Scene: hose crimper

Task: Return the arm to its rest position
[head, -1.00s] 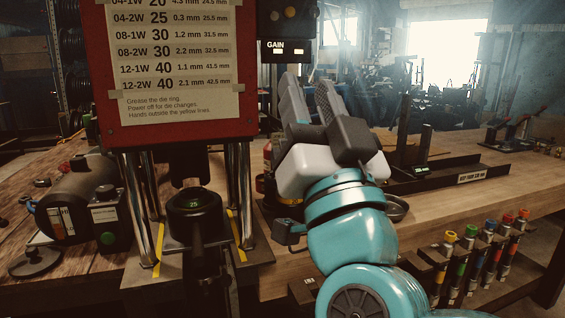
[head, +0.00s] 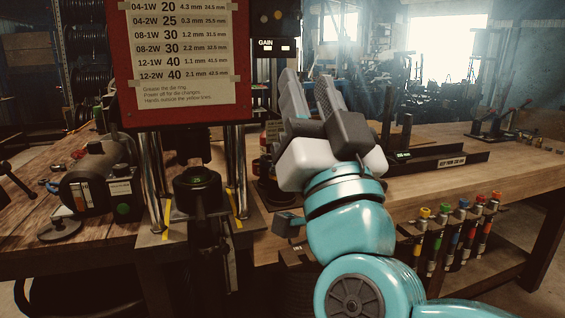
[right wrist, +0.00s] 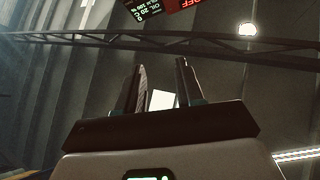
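My right gripper (head: 309,82) is raised in front of the bench, in the middle of the head view. Its two grey fingers point up and stand apart, with nothing between them. The right wrist view also shows the gripper (right wrist: 161,68) with its fingers apart and empty, facing the roof. My teal right arm comes up from the bottom right of the head view. The gripper is to the right of the red crimper (head: 122,70) and appears clear of it. My left gripper is not in view.
A black die holder (head: 197,190) sits under the crimper between chrome posts. A dark cylindrical motor (head: 88,187) stands on the wooden bench at left. Much of the bench top (head: 450,180) at right is clear.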

